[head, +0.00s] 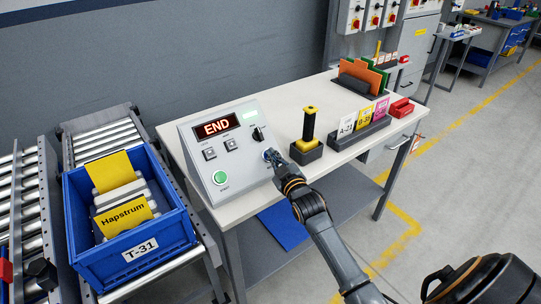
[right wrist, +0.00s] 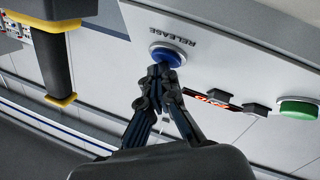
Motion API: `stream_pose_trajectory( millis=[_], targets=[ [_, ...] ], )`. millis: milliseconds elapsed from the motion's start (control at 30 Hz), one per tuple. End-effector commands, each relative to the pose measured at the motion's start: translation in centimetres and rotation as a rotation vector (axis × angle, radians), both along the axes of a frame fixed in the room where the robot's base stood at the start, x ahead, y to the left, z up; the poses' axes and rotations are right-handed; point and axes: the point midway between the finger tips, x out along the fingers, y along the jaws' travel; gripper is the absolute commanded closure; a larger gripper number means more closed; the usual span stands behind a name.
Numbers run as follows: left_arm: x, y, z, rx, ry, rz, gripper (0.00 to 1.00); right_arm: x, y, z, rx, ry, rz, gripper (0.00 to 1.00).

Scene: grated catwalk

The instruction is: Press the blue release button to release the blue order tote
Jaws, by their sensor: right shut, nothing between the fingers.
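In the head view, only part of the button (head: 267,153) shows beside my right gripper (head: 276,160). My right gripper is shut and empty, and its fingertips (right wrist: 160,70) are right at the button, overlapping its edge in the right wrist view. I cannot tell whether they touch it. The blue order tote (head: 134,260), labelled T-31, stands on the roller conveyor at the left with yellow and grey packages inside. My left gripper is out of view.
The panel has a display (head: 216,126) reading END, a green button (head: 220,178), two square switches and a dark knob (head: 258,134). Right of it on the bench (head: 335,150) stand a black and yellow scanner-like handle (head: 308,128) in a holder and a card rack (head: 362,127).

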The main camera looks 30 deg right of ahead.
Motion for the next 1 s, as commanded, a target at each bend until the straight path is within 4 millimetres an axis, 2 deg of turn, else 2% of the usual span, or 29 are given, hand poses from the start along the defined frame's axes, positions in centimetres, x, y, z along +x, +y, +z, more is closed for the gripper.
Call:
stream_pose_trajectory(
  millis=[700,1000],
  targets=[
    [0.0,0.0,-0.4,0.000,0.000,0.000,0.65,0.3,0.0,-0.6,0.001,0.004,0.000,1.00],
    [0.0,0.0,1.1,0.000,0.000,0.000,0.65,-0.4,0.0,0.5,0.001,0.005,0.000,1.00]
  ],
)
